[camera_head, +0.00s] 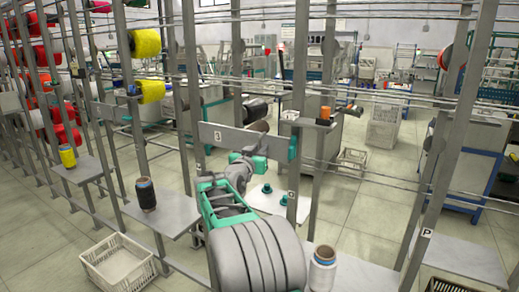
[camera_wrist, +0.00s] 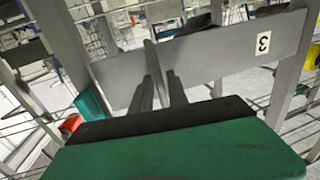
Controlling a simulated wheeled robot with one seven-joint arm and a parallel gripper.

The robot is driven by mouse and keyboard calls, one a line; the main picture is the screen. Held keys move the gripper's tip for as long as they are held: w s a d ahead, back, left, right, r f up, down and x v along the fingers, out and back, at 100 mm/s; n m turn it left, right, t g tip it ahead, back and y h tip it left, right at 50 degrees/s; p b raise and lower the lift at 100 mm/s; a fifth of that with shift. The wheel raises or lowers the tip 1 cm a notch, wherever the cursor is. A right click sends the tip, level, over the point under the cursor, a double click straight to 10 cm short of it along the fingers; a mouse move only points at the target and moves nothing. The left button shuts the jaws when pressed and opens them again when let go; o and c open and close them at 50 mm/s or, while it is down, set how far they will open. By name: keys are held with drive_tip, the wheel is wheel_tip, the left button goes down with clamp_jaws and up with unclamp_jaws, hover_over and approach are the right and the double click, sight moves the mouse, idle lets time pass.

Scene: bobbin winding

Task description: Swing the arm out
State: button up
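A grey flat bar marked 3 (camera_head: 240,138) spans between uprights in the middle of the head view, with a teal end piece (camera_head: 292,148) at its right. In the wrist view the bar (camera_wrist: 215,60) crosses the top, with its label at right and the teal piece (camera_wrist: 90,103) at left. My gripper (camera_wrist: 160,82) shows there as two dark fingers in front of the bar, with a thin grey upright plate (camera_wrist: 151,58) between them. I cannot tell whether the fingers press on it. In the head view my wrist is just below the bar; its fingertips are hard to make out.
A dark spool (camera_head: 146,194) stands on a shelf at left, and a white cone (camera_head: 322,268) stands at the front right. A white crate (camera_head: 118,264) is on the floor. Metal uprights and thin rods surround my arm. Yellow and red spools hang at left.

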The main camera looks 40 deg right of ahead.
drive_tip(key=shift+w+d, duration=0.1)
drive_tip(key=shift+d, duration=0.1)
drive_tip(key=shift+c, duration=0.6)
clamp_jaws()
idle(0.7)
